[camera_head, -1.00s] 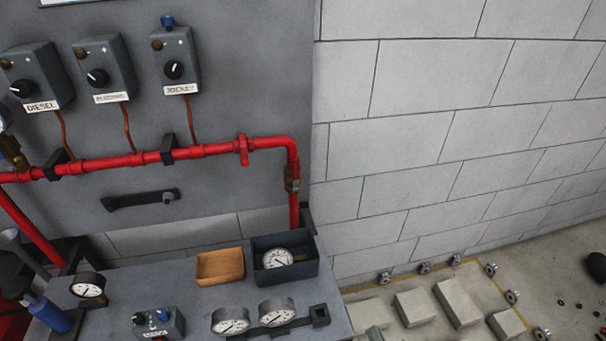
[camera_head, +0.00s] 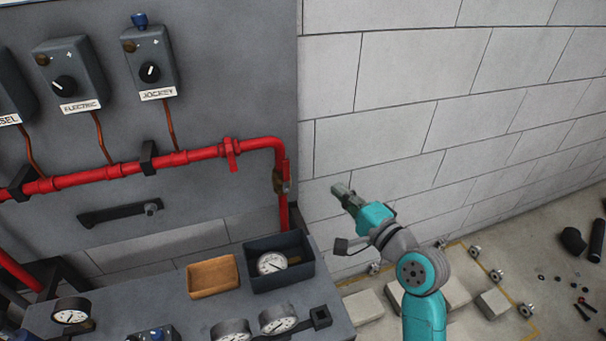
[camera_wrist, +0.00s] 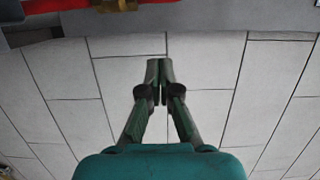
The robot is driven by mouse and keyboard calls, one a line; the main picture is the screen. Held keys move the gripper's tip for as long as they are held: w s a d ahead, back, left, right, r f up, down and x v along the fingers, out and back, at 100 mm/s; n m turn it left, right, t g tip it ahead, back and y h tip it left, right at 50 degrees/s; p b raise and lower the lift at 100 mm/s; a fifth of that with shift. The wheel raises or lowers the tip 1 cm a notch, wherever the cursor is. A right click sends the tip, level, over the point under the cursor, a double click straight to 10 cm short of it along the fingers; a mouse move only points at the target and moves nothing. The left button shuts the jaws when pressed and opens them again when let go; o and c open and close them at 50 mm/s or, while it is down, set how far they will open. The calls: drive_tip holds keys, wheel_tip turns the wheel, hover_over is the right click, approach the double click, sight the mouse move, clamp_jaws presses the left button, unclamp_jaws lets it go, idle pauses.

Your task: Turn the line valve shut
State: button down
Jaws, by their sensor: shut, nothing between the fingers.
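The line valve (camera_head: 279,182) appears to be the small brass body on the vertical drop of the red pipe (camera_head: 190,156), at the panel's right edge. A narrow red part beside it may be its lever; its exact position is hard to tell. My gripper (camera_head: 339,190) is to the right of the valve, in front of the block wall, apart from it and empty. In the wrist view its fingers (camera_wrist: 160,68) are together, with a brass part (camera_wrist: 118,4) and red pipe cut off at the top edge.
A dark open box (camera_head: 285,277) with a gauge inside and a wooden tray (camera_head: 212,277) stand on the bench below the valve. A dark bar (camera_head: 120,212) is on the panel under the pipe. Blocks and fittings lie on the floor at right. The wall area is clear.

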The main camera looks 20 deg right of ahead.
sight(286, 169)
drive_tip(key=w+a, duration=0.6)
drive_tip(key=w, duration=0.3)
drive_tip(key=shift+w+a, duration=0.2)
drive_tip(key=shift+w, duration=0.1)
drive_tip(key=shift+a, duration=0.15)
drive_tip(key=a+n, duration=0.2)
drive_tip(key=n, duration=0.1)
drive_tip(key=shift+a+r+g, duration=0.1)
drive_tip(key=shift+r+g, duration=0.2)
drive_tip(key=shift+g, duration=0.1)
drive_tip(key=a+f+n+g+h, duration=0.1)
drive_tip(key=a+f+n+h, duration=0.3)
drive_tip(key=a+n, duration=0.4)
drive_tip(key=shift+f+n, duration=0.7)
drive_tip(key=shift+n, duration=1.5)
drive_tip(key=shift+a, duration=0.1)
